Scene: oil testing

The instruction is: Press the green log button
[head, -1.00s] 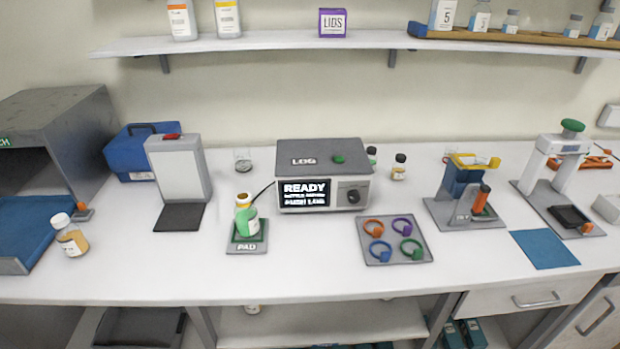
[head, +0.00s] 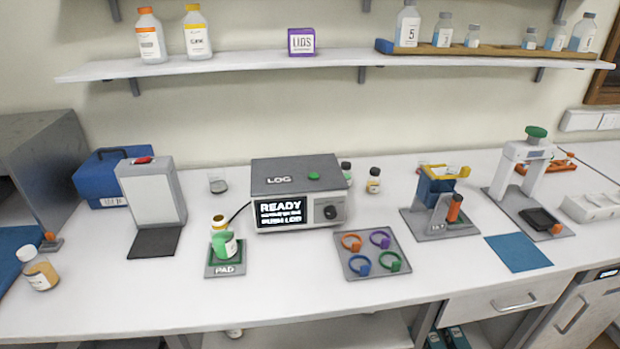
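The log device (head: 297,193) is a grey box with a dark top marked LOG, standing near the middle of the bench. Its green button (head: 313,176) sits on the top, right of the LOG lettering. Its screen (head: 280,211) reads READY, with smaller lines under it, the last looking like PUSH LOG. A dark knob is on the front right. A cable runs from its left side toward the pad (head: 225,270), where a bottle with a green band (head: 224,243) stands, a yellow-capped top showing behind it. My gripper is not in view.
A tray of coloured rings (head: 372,271) lies right of the pad. A white-panelled stand (head: 152,193) is to the left, and a blue-and-yellow fixture (head: 440,205) to the right. Small vials stand behind the device's right side. A shelf (head: 340,66) with bottles hangs above.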

